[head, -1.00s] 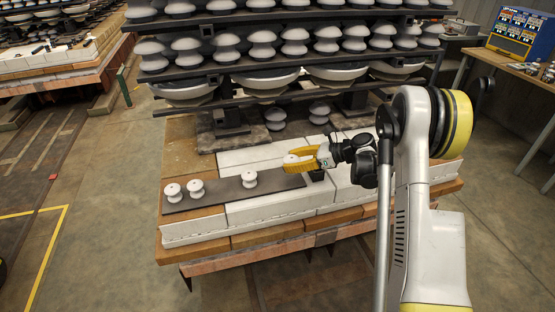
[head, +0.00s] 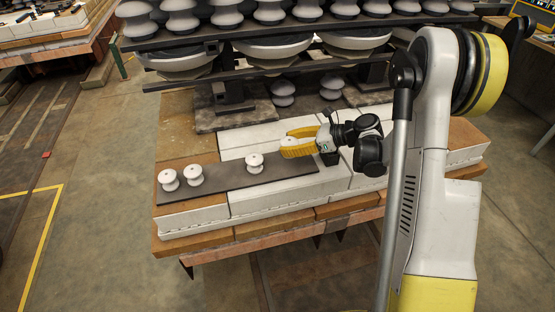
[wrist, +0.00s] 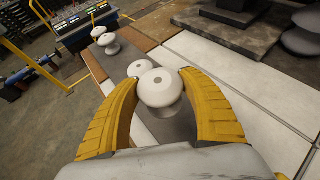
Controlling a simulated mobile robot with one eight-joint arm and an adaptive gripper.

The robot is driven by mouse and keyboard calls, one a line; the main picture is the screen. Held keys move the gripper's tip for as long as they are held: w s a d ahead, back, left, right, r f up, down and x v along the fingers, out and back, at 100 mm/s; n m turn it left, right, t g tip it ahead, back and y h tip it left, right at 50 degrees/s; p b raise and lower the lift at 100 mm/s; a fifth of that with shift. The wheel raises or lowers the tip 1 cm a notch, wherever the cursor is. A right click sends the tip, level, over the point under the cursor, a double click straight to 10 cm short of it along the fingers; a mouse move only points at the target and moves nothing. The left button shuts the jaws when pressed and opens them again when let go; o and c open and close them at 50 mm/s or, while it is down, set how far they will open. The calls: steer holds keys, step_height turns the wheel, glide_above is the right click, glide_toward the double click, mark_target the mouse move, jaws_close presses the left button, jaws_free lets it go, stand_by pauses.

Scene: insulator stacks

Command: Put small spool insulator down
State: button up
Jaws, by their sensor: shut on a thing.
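My gripper (head: 287,145), with yellow curved fingers, is shut on a small white spool insulator (wrist: 161,90). In the wrist view the spool sits upright between the fingers (wrist: 160,105); in the head view the fingers mostly hide it. It is over or at the right part of a dark grey strip (head: 225,184); I cannot tell whether its base touches the strip. Three similar spools stand upright on the strip to the left: a near one (head: 254,163), another (head: 193,175) and one at the left end (head: 168,180).
White blocks (head: 275,203) and brown boards form the table around the strip. A dark rack of large insulators (head: 270,48) overhangs the back. Two grey insulators (head: 283,92) (head: 331,88) stand below it. Bare white surface lies right of the strip.

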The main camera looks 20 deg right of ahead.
steer(key=b+x, duration=0.1)
steer(key=x, duration=0.3)
steer(key=shift+f, duration=0.2)
step_height(320, 180, down, 4)
steer(key=shift+f+b, duration=0.1)
steer(key=shift+b, duration=1.05)
steer(key=o, duration=1.5)
steer(key=shift+c, duration=0.2)
